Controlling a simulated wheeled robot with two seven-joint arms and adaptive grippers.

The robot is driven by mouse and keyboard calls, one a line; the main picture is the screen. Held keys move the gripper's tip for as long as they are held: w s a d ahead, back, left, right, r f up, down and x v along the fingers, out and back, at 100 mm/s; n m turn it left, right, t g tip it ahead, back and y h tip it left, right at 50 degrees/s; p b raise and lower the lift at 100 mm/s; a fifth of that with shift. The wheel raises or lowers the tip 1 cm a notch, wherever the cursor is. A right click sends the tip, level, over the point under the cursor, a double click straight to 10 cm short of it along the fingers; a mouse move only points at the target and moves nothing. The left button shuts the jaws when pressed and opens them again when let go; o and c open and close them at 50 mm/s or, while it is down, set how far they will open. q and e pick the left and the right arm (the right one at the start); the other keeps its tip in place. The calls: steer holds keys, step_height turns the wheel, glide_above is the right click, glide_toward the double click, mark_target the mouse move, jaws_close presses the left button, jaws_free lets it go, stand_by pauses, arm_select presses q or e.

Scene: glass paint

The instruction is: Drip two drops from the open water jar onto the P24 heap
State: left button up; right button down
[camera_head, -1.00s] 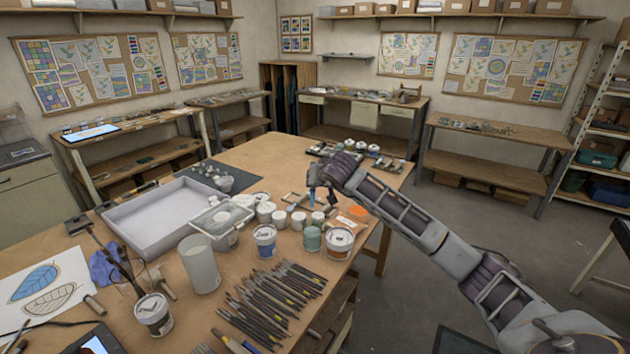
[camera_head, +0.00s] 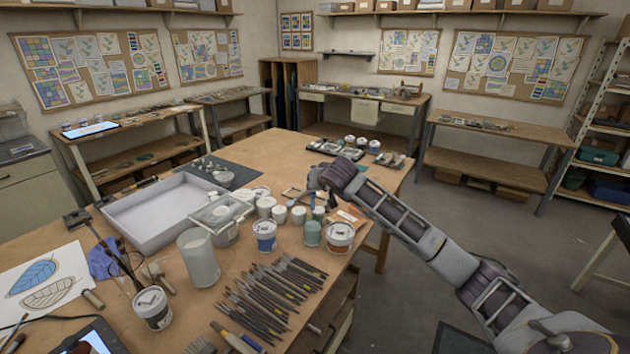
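My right gripper (camera_head: 317,188) reaches in from the right over the middle of the table and points down. A slim blue tool (camera_head: 312,201), perhaps a dropper, hangs from its fingers, just above and behind a grey-green jar (camera_head: 312,234). Whether its tip touches anything is too small to tell. A tall translucent jar (camera_head: 198,260), with no lid visible, stands at the left front; I cannot tell if it is the water jar. An orange patch (camera_head: 362,224), partly behind my arm, lies to the right of the jars. No P24 label is readable. My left gripper is not in view.
White jars (camera_head: 265,207) stand close around the gripper, with a blue-labelled jar (camera_head: 265,238) and an orange-labelled jar (camera_head: 339,238) in front. Several brushes and tools (camera_head: 275,295) lie at the front. A grey tray (camera_head: 150,240) and a lidded box (camera_head: 225,225) stand left.

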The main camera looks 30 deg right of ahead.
mark_target(314, 203)
steer(key=shift+f, duration=0.75)
steer(key=shift+s+f+b, duration=0.1)
steer(key=shift+f+b, duration=0.2)
steer(key=shift+b, duration=0.2)
steer(key=shift+s+a+f+b, duration=0.35)
steer(key=shift+s+f+b, duration=0.15)
steer(key=shift+f+b, duration=0.3)
steer(key=shift+s+a+f+b, duration=0.3)
steer(key=shift+s+f+b, duration=0.2)
steer(key=shift+f+b, duration=0.3)
steer(key=shift+s+a+f, duration=0.15)
steer(key=shift+s+f, duration=0.1)
steer(key=shift+f, duration=0.1)
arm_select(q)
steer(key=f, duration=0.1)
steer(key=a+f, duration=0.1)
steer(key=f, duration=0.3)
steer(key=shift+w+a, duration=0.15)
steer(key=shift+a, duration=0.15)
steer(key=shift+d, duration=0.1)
